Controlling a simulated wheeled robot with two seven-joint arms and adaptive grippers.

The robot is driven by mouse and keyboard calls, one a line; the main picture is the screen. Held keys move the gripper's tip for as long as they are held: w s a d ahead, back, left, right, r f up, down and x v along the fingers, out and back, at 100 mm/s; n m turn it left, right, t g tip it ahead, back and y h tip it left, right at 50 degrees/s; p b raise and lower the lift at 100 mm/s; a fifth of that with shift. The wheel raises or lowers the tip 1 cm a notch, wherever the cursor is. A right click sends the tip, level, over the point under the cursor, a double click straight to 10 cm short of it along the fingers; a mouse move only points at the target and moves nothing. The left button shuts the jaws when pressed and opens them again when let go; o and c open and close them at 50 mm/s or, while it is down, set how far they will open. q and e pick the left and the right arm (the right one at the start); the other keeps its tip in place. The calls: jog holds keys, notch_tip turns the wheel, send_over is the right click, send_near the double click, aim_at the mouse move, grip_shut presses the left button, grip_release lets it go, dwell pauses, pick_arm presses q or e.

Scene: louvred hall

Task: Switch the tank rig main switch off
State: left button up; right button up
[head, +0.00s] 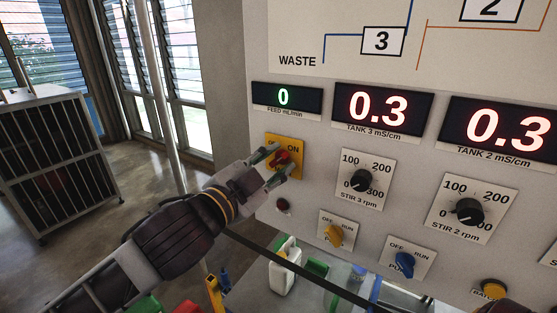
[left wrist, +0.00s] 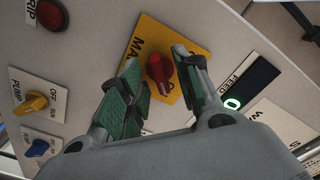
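The main switch is a red knob (head: 283,158) on a yellow plate (head: 293,170) at the left side of the panel; the plate's ON mark shows in the head view. In the left wrist view the red knob (left wrist: 159,68) sits on the yellow plate (left wrist: 142,42), between the fingers. My left gripper (head: 272,163) is at the plate in the head view. Its green-padded fingers (left wrist: 160,80) are spread apart, one on each side of the knob, with gaps showing. Part of the plate's lettering is hidden behind the fingers. My right gripper is not in view.
A feed display (head: 287,98) reads 0 above the plate. A dark red button (head: 283,205) and a yellow pump knob (head: 334,236) are below it. Black stir knobs (head: 361,181) are to the right. A dark rack (head: 58,160) stands at left on open floor.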

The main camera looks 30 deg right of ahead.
pick_arm(q)
jog(key=shift+w+d, duration=0.2)
jog(key=shift+d, duration=0.2)
grip_shut()
dwell(0.5)
